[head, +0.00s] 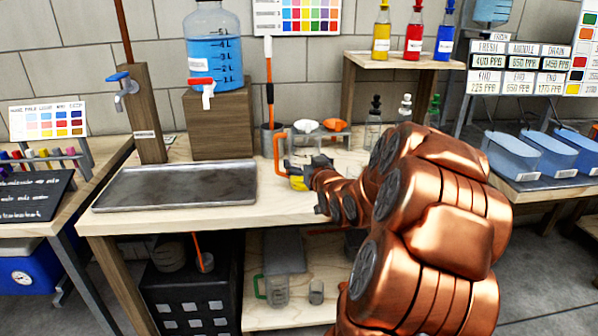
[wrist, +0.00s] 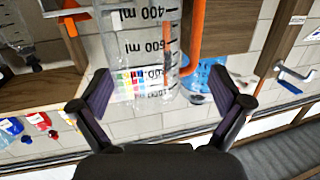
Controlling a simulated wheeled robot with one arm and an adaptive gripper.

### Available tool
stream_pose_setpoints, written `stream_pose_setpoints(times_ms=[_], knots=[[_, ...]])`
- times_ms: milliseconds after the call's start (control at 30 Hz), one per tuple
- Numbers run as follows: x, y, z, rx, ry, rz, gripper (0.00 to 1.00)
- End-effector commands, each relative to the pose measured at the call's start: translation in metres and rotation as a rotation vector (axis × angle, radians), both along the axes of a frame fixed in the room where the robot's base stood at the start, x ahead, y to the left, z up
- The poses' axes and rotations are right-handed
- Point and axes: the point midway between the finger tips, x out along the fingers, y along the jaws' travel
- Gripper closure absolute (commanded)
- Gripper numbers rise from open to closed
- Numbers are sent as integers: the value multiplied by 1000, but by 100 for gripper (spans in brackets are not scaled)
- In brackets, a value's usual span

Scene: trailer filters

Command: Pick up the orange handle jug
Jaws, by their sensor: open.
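The clear jug with an orange handle (head: 279,152) stands on the wooden bench in the head view, partly hidden by my gripper (head: 307,168). In the wrist view the clear jug (wrist: 146,50) with ml markings lies ahead of my gripper (wrist: 162,90), in line with the gap between the fingers. Its orange handle (wrist: 191,40) runs along the right side. The fingers are wide apart, one on each side of the jug, and hold nothing. I cannot tell whether either touches the jug.
A metal tray (head: 175,186) lies left on the bench. A blue-filled bottle (head: 213,50) stands on a wooden block behind. Glass bottles (head: 374,125) stand to the right. A green-handled jug (head: 276,290) is on the lower shelf. Blue bins (head: 515,155) are at far right.

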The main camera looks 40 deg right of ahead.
Motion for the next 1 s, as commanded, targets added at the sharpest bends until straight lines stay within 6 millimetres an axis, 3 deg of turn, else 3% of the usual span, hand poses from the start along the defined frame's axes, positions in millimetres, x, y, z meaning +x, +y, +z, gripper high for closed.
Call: stream_pose_setpoints(times_ms=[100, 267, 733, 1000], knots=[[-6, -15, 0, -18, -59, -15, 0], [-4, -22, 3, -26, -86, -19, 0], [25, -34, 3, -27, -87, -17, 0], [54, -48, 0, -27, -85, -18, 0]])
